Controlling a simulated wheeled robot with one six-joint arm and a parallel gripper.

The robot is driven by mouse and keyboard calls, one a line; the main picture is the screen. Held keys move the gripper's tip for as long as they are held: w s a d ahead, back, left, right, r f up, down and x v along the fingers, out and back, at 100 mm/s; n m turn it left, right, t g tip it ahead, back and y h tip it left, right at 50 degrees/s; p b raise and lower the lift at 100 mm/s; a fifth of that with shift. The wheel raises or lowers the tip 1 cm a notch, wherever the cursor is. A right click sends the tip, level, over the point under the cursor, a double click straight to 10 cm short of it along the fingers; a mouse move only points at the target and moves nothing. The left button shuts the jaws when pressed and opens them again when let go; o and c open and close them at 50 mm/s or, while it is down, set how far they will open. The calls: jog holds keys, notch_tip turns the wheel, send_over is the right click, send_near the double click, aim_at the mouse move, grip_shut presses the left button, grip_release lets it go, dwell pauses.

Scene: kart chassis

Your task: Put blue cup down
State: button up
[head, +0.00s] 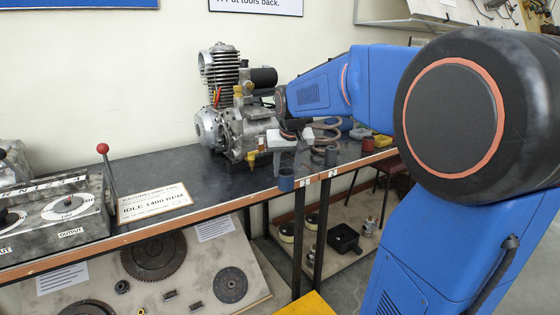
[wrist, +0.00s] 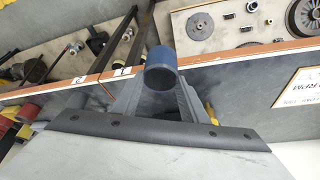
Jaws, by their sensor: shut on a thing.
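The blue cup (head: 286,181) is at the front edge of the dark bench top (head: 232,178) in the head view. In the wrist view the cup (wrist: 160,76) sits between the fingertips and overlaps the wooden bench edge. My gripper (head: 287,171) is shut on the cup from the engine side. In the wrist view my gripper (wrist: 161,90) has a finger on each side of the cup. Whether the cup's base touches the bench cannot be told.
An engine (head: 240,120) stands just behind my gripper. A second bluish cup (head: 331,156) and a red cup (head: 368,144) stand to the right. A sign (head: 154,202) and a red-knobbed lever (head: 103,148) are left. Bare bench lies between sign and cup.

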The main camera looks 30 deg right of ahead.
jog(key=w+d, duration=0.1)
jog(key=w, duration=0.1)
jog(key=w+d, duration=0.1)
jog(key=w, duration=0.4)
jog(key=shift+w+d, duration=0.3)
jog(key=shift+d, duration=0.1)
jog(key=shift+w+d+f, duration=0.25)
jog(key=shift+w+d, duration=0.05)
jog(key=shift+w, duration=0.4)
jog(key=shift+w+d+f, duration=0.2)
jog(key=shift+w+d, duration=0.05)
jog(key=shift+w, duration=0.4)
jog(key=shift+f, duration=0.3)
jog(key=shift+f, duration=0.1)
jog(key=o, duration=1.5)
jog(key=shift+c, duration=0.2)
jog(key=v, duration=1.2)
